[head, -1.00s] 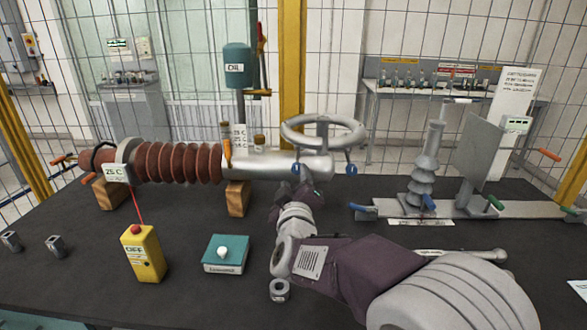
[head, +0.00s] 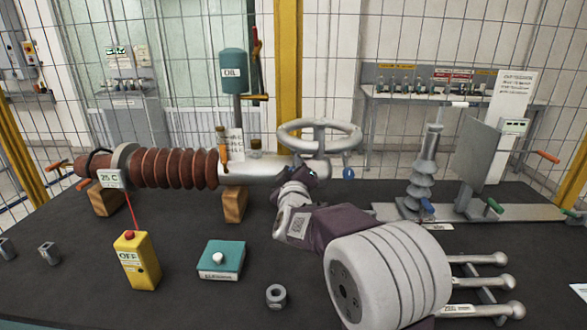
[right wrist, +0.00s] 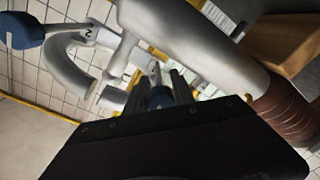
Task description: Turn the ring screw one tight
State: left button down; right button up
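A grey horizontal cylinder (head: 250,172) carries a large grey ring (head: 320,136) on top at its right end. A blue ring screw (head: 348,173) hangs there; in the right wrist view a blue knob (right wrist: 22,30) shows at the upper left, near a grey part marked 2. My right gripper (head: 306,174) is at the cylinder's right end, under the ring. In the right wrist view my gripper's fingers (right wrist: 160,90) stand apart on either side of another blue ring screw (right wrist: 160,98). Whether they touch it is not clear. In the head view my gripper hides that screw. My left gripper is out of view.
A ribbed red-brown bushing (head: 175,167) is at left. A grey insulator (head: 421,180) stands at right.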

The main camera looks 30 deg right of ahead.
grip_shut()
